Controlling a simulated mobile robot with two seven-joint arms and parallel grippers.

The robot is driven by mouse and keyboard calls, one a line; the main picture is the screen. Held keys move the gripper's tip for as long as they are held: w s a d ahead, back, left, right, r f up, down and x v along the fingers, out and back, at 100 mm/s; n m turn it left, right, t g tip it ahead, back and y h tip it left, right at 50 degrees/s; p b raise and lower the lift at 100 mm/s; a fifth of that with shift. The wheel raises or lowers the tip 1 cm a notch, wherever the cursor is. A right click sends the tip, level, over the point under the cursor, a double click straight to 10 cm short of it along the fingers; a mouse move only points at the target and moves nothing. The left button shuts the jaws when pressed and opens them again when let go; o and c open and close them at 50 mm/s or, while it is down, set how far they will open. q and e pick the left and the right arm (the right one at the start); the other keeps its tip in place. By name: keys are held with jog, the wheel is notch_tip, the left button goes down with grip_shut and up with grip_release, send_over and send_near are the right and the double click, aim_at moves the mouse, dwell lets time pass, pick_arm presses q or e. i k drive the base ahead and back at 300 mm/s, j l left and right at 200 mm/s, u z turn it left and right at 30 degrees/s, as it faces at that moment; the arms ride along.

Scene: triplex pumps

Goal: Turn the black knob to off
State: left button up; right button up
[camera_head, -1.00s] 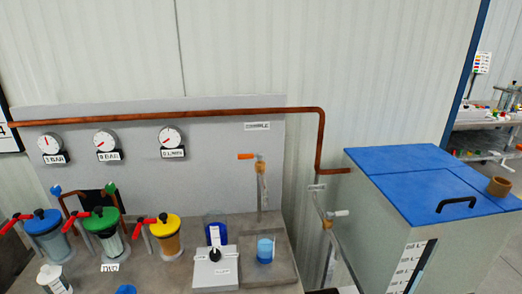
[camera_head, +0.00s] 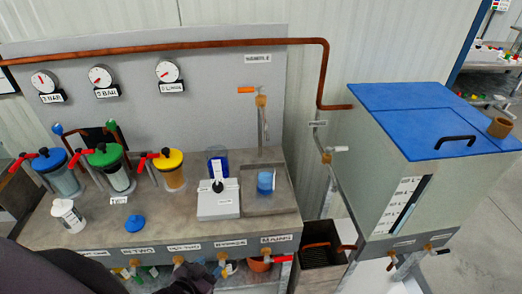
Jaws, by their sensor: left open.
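The black knob (camera_head: 217,186) sits on top of a white control box (camera_head: 218,207) on the bench, with a small white label plate standing behind it. My left arm comes in dark at the bottom left. My left gripper (camera_head: 192,279) is at the bottom edge, in front of the bench's front face and well below the knob. It is open, apart from the knob, and partly cut off by the frame. My right gripper is not in view.
Pumps with blue, green and yellow (camera_head: 168,159) lids stand at the left of the bench. A white container (camera_head: 68,216) and a blue lid (camera_head: 135,223) lie nearer. A blue cup (camera_head: 265,183) sits in a basin at right. A blue-topped tank (camera_head: 440,120) stands further right.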

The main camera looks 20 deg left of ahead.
aim_at(218, 187)
jog(key=u, duration=1.65)
